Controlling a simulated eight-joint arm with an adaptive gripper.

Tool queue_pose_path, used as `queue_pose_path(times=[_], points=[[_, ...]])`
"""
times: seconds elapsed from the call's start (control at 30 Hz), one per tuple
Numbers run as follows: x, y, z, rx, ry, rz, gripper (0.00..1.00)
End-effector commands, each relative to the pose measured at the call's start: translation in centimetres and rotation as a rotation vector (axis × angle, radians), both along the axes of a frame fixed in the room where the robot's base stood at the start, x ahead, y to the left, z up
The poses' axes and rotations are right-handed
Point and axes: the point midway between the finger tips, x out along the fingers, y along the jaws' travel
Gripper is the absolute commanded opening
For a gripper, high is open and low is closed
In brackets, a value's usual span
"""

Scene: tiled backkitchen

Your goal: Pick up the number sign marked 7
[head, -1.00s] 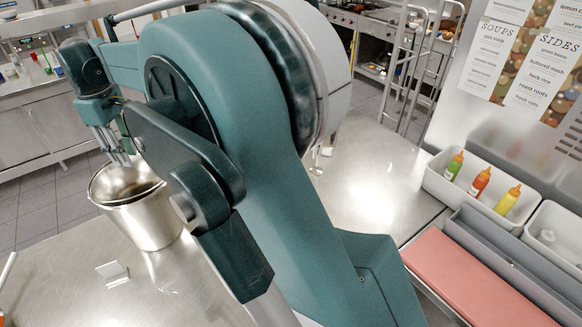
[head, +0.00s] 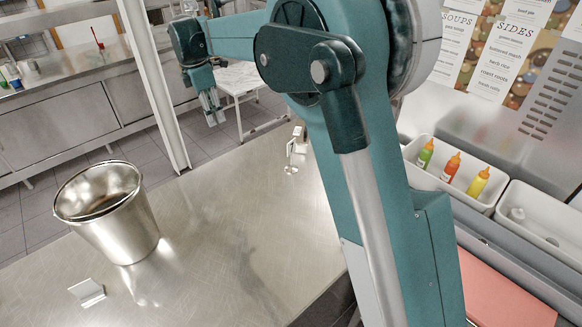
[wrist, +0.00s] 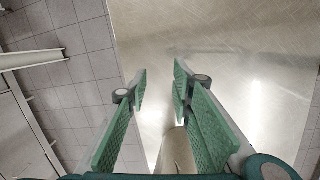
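My gripper (head: 212,112) hangs above the counter's far edge, away from both. In the wrist view my gripper (wrist: 160,82) has its green fingers apart with nothing held between the tips. No sign is recognisable in the wrist view.
A steel bucket (head: 110,218) stands on the counter (head: 225,255) at the left. A white bin (head: 425,168) with sauce bottles and a pink board (head: 505,292) lie at the right. A metal post (head: 152,80) rises behind the counter. The middle of the counter is clear.

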Motion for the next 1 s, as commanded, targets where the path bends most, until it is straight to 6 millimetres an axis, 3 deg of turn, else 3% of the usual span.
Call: queue_pose_path(times=[0.03, 0.3, 0.5, 0.8, 1.0], points=[[1.4, -2.4, 0.0, -0.012, -0.006, 0.024, 0.24], [7.4, -13.9, 0.1, -0.092, -0.032, 0.201, 0.24], [9.9, -20.0, 0.2, -0.14, -0.037, 0.296, 0.24], [12.0, -26.9, 0.3, -0.194, -0.036, 0.395, 0.24], [12.0, -26.3, -4.2, -0.192, -0.037, 0.395, 0.24]])
